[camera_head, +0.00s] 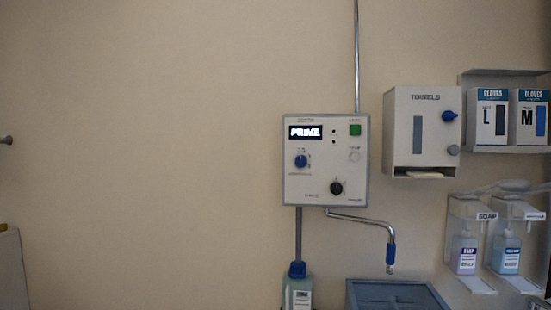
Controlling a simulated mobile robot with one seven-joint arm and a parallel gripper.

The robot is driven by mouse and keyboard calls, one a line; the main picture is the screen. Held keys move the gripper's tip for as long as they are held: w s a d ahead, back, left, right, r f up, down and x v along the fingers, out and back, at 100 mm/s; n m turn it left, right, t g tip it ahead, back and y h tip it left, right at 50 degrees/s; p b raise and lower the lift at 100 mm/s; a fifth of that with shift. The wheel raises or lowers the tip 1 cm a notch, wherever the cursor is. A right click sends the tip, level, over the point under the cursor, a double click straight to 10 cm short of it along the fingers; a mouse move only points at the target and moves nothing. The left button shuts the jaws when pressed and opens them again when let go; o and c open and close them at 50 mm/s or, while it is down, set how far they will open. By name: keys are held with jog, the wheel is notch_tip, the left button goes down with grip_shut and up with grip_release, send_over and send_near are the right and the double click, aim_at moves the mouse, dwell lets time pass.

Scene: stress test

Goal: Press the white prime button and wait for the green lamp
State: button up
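A light grey wall-mounted control box (320,178) hangs right of the middle. Its dark display (305,132) reads "PRIME". A round white button (354,156) sits on its right side, below a green square (355,129). Two small dark dots (334,136) lie beside the display; no lit green lamp can be made out among them. A blue knob (301,161) and a black knob (336,188) are on the panel's lower part. My gripper is not in view.
A bent metal spout (375,221) extends below the box over a blue-grey basin (397,296). A bottle (298,291) stands under the box. A towel dispenser (420,165), glove boxes (510,117) and soap bottles (464,250) are to the right.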

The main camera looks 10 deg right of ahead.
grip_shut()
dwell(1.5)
